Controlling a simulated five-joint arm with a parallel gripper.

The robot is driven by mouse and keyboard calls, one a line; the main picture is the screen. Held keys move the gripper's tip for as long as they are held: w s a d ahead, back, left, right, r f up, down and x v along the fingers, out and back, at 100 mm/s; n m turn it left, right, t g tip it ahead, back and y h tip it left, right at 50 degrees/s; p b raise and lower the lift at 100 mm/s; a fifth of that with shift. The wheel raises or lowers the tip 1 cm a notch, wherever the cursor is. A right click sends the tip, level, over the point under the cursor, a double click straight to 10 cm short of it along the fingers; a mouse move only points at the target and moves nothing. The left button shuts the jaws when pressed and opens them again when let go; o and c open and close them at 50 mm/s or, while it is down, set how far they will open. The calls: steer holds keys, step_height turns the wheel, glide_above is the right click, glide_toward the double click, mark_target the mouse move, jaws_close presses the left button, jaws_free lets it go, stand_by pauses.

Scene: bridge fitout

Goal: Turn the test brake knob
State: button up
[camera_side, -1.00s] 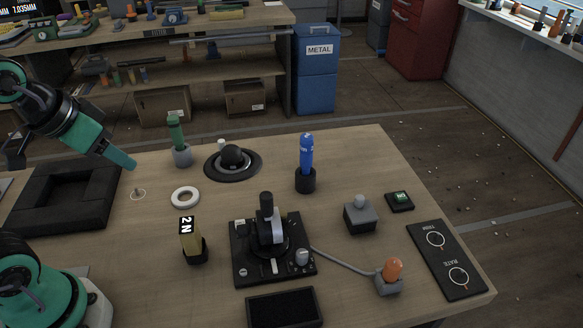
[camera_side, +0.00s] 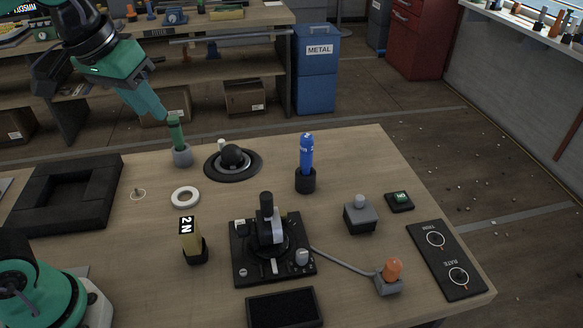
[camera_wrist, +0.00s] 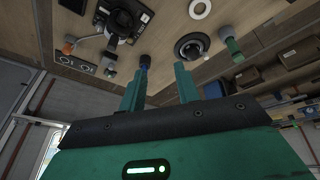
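No part carries a readable test brake label, so I cannot tell which knob it is. Candidates are the grey knob (camera_side: 302,256) on the black lever unit (camera_side: 243,262), the grey-topped box (camera_side: 360,215), the orange-capped knob (camera_side: 393,267), and the RATE dial (camera_side: 459,276) on the black panel (camera_side: 432,258). My gripper (camera_side: 162,112) is raised over the far left of the table, by the top of the green handle (camera_side: 175,132). In the wrist view its fingers (camera_wrist: 158,88) stand apart with nothing held between them. Contact with the green handle cannot be judged.
A blue marker (camera_side: 306,155) stands upright in a black holder. A black ball mount (camera_side: 232,160), white ring (camera_side: 185,196) and yellow 2N piece (camera_side: 190,235) lie between. A black frame (camera_side: 28,215) is at left.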

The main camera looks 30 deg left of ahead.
steer(key=w+d+n+g, duration=0.1)
steer(key=w+d+g, duration=0.1)
steer(key=w+d, duration=0.7)
steer(key=n+g, duration=0.2)
glide_above(302, 252)
steer(key=shift+y, duration=0.4)
step_height(302, 252, down, 22)
steer(key=shift+f, duration=0.25)
steer(key=shift+f, duration=0.1)
steer(key=shift+f, duration=3.8)
jaws_close()
